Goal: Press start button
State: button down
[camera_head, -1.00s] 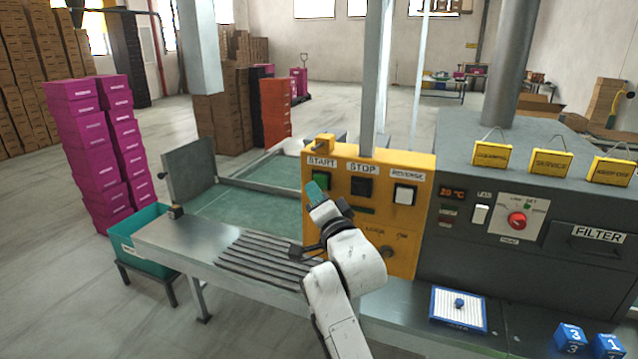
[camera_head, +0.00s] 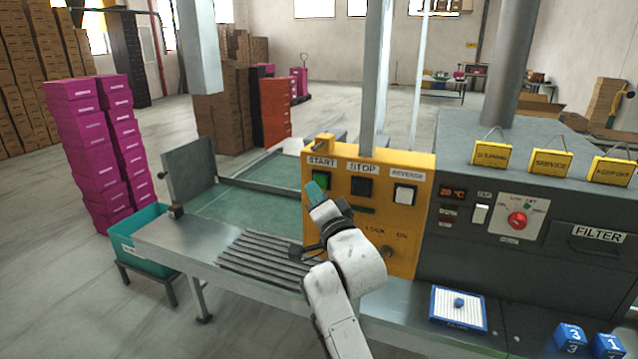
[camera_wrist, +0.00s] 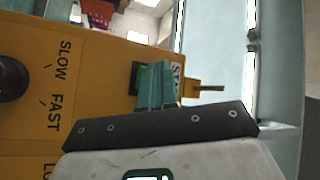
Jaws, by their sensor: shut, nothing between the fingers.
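The green start button (camera_head: 321,179) sits under the START label on the yellow control panel (camera_head: 345,230). My gripper (camera_head: 314,190) is shut and empty, with its teal fingertips just in front of and below the button in the head view. In the wrist view the shut teal fingers (camera_wrist: 157,80) overlap the button (camera_wrist: 142,80), covering part of it. Whether the fingertips touch the button cannot be told. The dark stop button (camera_head: 361,187) and the white reverse button (camera_head: 404,195) are to the right of the start button.
A metal table with dark slats (camera_head: 262,258) lies below the panel. A grey machine with a red knob (camera_head: 517,220) stands to the right. A dark knob (camera_wrist: 12,80) is on the panel in the wrist view. A teal bin (camera_head: 140,248) stands at left.

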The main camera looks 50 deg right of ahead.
jog(key=shift+d, duration=0.15)
dwell(0.4)
jog(key=shift+w+d, duration=0.1)
jog(key=shift+d, duration=0.2)
